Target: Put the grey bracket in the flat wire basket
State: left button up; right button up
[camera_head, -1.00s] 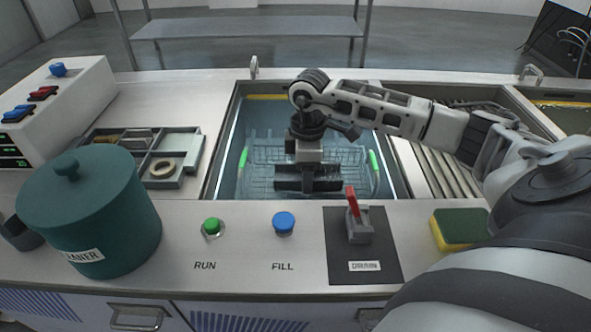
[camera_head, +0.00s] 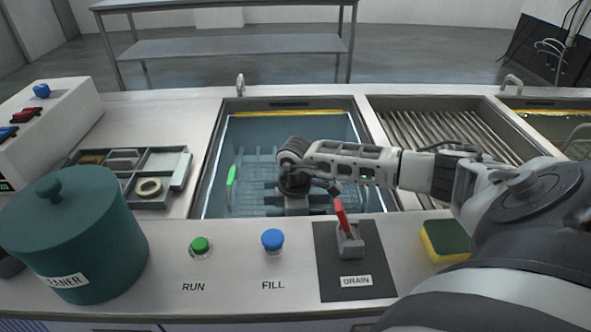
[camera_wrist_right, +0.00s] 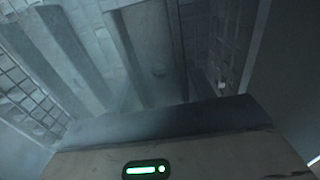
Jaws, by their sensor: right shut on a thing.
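The wire basket with green grips (camera_head: 232,176) sits in the water-filled tank (camera_head: 212,160) at the middle of the head view. My right gripper (camera_head: 292,204) reaches down into the tank over the basket's right part and hides much of it. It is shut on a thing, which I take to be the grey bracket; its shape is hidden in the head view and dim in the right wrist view. In that view basket mesh (camera_wrist_right: 28,88) shows beside the grey fingers. I cannot tell whether the bracket touches the basket. My left gripper is not in view.
A red drain lever (camera_head: 342,216), a blue fill button (camera_head: 272,239) and a green run button (camera_head: 200,245) stand on the front panel. A teal pot (camera_head: 75,235) and a divided tray (camera_head: 180,172) are at left. A sponge (camera_head: 445,240) lies at right; a slatted rack (camera_head: 440,125) adjoins the tank.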

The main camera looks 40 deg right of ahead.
jog(key=shift+f, duration=0.15)
jog(key=o, duration=1.2)
jog(key=shift+o, duration=0.2)
notch_tip(320, 180, up, 12)
jog(key=shift+r, duration=0.25)
